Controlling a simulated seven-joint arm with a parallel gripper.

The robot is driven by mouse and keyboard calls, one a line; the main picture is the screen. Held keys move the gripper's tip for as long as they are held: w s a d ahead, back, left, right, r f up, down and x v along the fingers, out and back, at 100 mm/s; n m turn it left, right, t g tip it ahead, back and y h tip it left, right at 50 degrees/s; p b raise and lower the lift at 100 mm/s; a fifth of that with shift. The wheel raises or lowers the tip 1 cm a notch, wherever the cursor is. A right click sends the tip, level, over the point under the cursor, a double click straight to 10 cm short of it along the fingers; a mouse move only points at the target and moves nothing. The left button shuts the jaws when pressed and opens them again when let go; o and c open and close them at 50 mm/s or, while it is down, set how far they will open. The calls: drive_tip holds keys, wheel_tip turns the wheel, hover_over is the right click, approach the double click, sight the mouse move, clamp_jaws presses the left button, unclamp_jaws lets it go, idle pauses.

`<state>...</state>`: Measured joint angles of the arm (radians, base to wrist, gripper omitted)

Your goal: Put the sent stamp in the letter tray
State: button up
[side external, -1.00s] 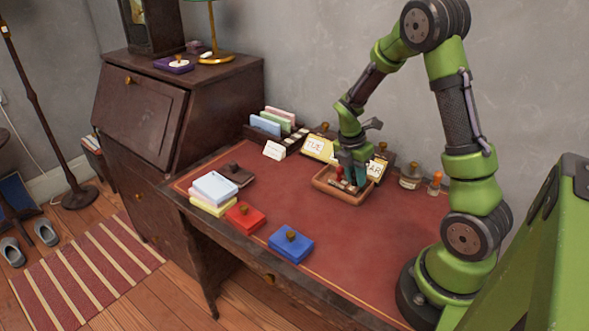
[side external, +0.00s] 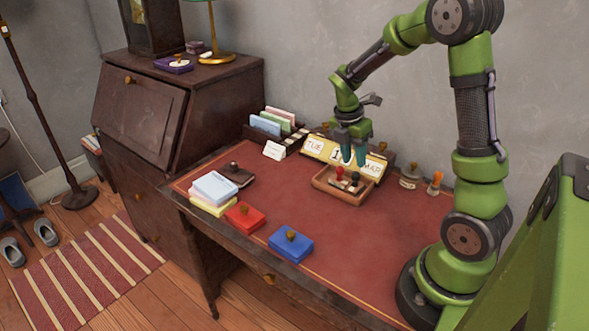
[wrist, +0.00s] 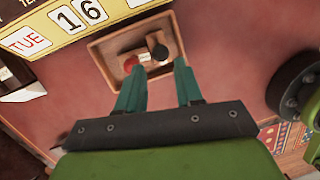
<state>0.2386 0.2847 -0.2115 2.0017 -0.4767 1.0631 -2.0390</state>
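A small tan wooden tray (side external: 322,184) stands on the red desk top, in front of the calendar; I take it as the letter tray. In it are a red-knobbed stamp (side external: 339,173) and a black-knobbed stamp (side external: 355,177). The wrist view shows the red knob (wrist: 130,64), the black knob (wrist: 158,50) and the tray rim (wrist: 101,62). No label is readable, so I cannot tell which is the sent stamp. My gripper (side external: 353,161) is above the tray, its fingers apart and empty. In the wrist view the fingertips (wrist: 160,74) sit just below the knobs.
The yellow calendar (side external: 345,157) stands close behind the tray. Two other stamps, one brown-knobbed (side external: 409,178) and one orange (side external: 435,183), stand at right. Red (side external: 245,216) and blue (side external: 290,243) ink pads and stacked paper (side external: 213,188) lie at left. Desk right of the blue pad is clear.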

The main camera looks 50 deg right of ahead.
drive_tip(key=s+a+r+m+t+y, duration=0.15)
drive_tip(key=a+r+m+t, duration=0.25)
drive_tip(key=a+r+m, duration=0.6)
drive_tip(key=s+a+r+m+t+y, duration=0.1)
drive_tip(key=s+a+r+m+t, duration=0.1)
drive_tip(key=a+m, duration=0.3)
drive_tip(key=s+a+r+m+t+y, duration=0.1)
drive_tip(key=s+a+r+m+t, duration=0.1)
drive_tip(key=a+m, duration=0.3)
drive_tip(key=shift+s+a+r+t, duration=0.25)
drive_tip(key=shift+s+a+t, duration=0.05)
drive_tip(key=shift+s+a, duration=0.6)
drive_tip(key=shift+y, duration=0.25)
